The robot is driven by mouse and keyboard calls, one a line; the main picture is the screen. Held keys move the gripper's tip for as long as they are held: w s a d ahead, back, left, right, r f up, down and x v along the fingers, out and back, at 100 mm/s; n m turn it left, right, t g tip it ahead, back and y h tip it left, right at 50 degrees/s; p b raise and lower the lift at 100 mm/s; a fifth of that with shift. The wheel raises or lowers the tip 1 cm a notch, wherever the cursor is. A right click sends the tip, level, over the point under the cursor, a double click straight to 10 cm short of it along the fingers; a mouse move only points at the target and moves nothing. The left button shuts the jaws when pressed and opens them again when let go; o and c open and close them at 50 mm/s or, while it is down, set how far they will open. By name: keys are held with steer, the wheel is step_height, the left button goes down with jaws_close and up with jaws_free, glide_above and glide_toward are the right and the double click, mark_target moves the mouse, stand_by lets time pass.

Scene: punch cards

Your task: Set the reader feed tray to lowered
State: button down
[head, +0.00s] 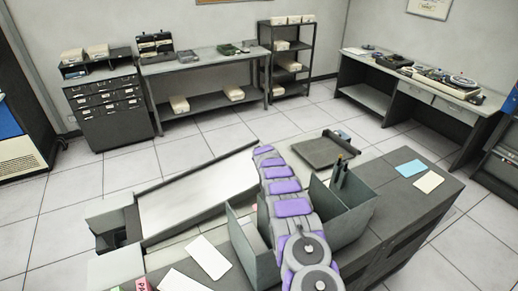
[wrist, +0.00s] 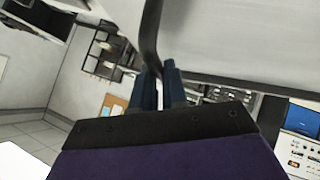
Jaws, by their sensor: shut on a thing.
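The reader feed tray (head: 195,197) is a long pale panel with a dark raised rim. In the head view it slants from a dark housing at the lower left up to the right, beside the desk. My arm reaches over the desk to the tray's far right corner. In the wrist view my gripper's two dark blue fingers (wrist: 173,85) are shut on the tray's dark rim (wrist: 150,35), and the pale tray surface (wrist: 240,32) fills the upper right. The fingertips are hidden in the head view, and I cannot tell the tray's exact angle.
Grey upright bins (head: 343,205) stand on the desk (head: 393,205) close to my arm, one with dark pens. White, blue and yellow cards lie on the desk. A dark flat tray (head: 322,151) is beyond the bins. Tiled floor is open beyond the feed tray.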

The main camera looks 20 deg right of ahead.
steer(key=f, duration=0.1)
steer(key=d+f, duration=0.1)
steer(key=f, duration=0.1)
steer(key=shift+w, duration=0.2)
steer(key=shift+f+b, duration=0.15)
steer(key=shift+b, duration=0.15)
steer(key=shift+a, duration=0.1)
steer(key=shift+d, duration=0.2)
steer(key=c, duration=1.2)
jaws_free()
steer(key=shift+w+d+f, duration=0.15)
steer(key=shift+w+f, duration=0.05)
steer(key=shift+f, duration=0.15)
steer(key=shift+s+d, duration=0.1)
steer(key=shift+s, duration=0.05)
